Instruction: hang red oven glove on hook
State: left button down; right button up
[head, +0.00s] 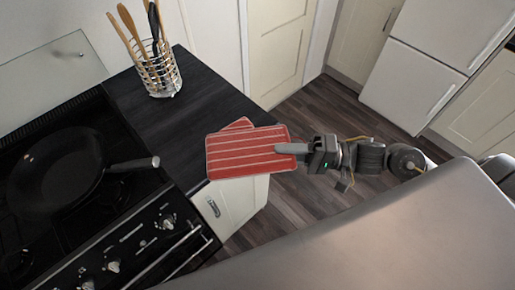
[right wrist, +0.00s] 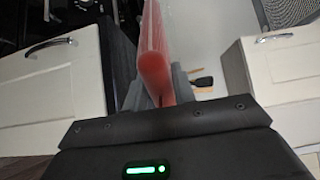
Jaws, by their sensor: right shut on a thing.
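The red oven glove (head: 240,153) has pale stripes and is held out flat at the edge of the dark worktop, with its thumb part showing behind. My right gripper (head: 292,149) comes in from the right and is shut on the glove's right end. In the right wrist view the glove (right wrist: 154,55) stands edge-on between the fingers of my right gripper (right wrist: 157,88). I cannot make out a hook in either view. My left gripper is not in view.
A black frying pan (head: 60,165) sits on the hob at left, its handle pointing toward the glove. A wire holder (head: 160,79) with several utensils stands at the back of the worktop (head: 195,115). Open floor (head: 335,110) lies beyond my right arm.

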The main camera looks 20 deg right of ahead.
aim_at(273, 144)
jog(key=w, duration=0.1)
jog(key=w+f, duration=0.1)
jog(key=w, duration=0.1)
jog(key=w+a+f, duration=0.1)
jog(key=shift+w+a, duration=0.1)
jog(key=shift+w, duration=0.3)
jog(key=w+f, duration=0.2)
jog(key=f, duration=0.1)
jog(key=w+f, duration=0.1)
jog(key=shift+a+f, duration=0.25)
jog(key=shift+a, duration=0.15)
jog(key=f+p, duration=0.1)
jog(key=f, duration=0.1)
jog(key=w+f+p, duration=0.1)
jog(key=shift+a+f, duration=0.15)
jog(key=shift+f, duration=0.25)
jog(key=shift+f, duration=0.15)
jog(key=o, duration=1)
jog(key=shift+o, duration=0.2)
jog(key=shift+f, duration=0.1)
